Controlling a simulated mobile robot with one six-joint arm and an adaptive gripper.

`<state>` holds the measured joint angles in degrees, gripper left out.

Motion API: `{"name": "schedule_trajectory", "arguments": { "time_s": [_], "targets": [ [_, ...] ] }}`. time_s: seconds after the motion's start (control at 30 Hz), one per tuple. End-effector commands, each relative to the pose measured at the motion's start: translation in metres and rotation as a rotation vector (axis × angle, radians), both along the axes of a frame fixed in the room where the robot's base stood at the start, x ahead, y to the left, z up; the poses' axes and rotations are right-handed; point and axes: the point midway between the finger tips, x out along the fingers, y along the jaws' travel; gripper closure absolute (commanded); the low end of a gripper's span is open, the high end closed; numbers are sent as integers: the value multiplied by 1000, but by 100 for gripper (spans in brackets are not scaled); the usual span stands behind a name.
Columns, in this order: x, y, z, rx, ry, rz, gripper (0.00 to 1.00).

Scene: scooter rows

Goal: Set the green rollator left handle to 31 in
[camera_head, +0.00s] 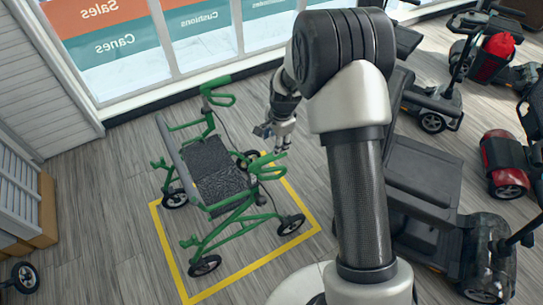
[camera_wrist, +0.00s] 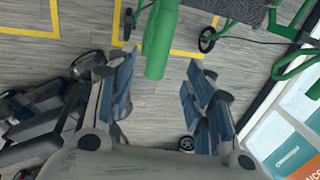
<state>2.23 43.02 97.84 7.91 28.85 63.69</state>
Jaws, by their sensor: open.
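The green rollator (camera_head: 212,170) stands upright on the wood floor inside a yellow floor outline, with a dark seat. One handle (camera_head: 218,92) is at the back near the window and the other (camera_head: 267,166) is nearer the front right. My gripper (camera_head: 275,132) is in the air to the right of the rollator, between the two handles in the picture. In the wrist view my gripper (camera_wrist: 161,68) is open, with blue-padded fingers apart. A thick green part (camera_wrist: 160,38) of the rollator shows ahead between the fingertips; contact is not visible. No height marking is readable.
Yellow tape (camera_head: 255,265) surrounds the rollator. A dark mobility scooter (camera_head: 425,170) stands to the right, partly behind my arm, with several more farther right. The window wall (camera_head: 200,45) runs along the back. Floor left of the tape (camera_head: 95,200) is clear.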

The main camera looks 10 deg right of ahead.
Motion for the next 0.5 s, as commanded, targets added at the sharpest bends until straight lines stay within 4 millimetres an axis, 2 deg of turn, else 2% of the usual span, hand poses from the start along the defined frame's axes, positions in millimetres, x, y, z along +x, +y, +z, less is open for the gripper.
{"name": "schedule_trajectory", "arguments": {
  "time_s": [0.03,0.2,0.4,0.5],
  "targets": [
    [2,1,-15,0,1,0,52],
    [9,3,-52,0,1,1,52],
    [16,5,-86,-1,0,3,52],
    [18,6,-97,0,-1,3,52]
  ]
}}
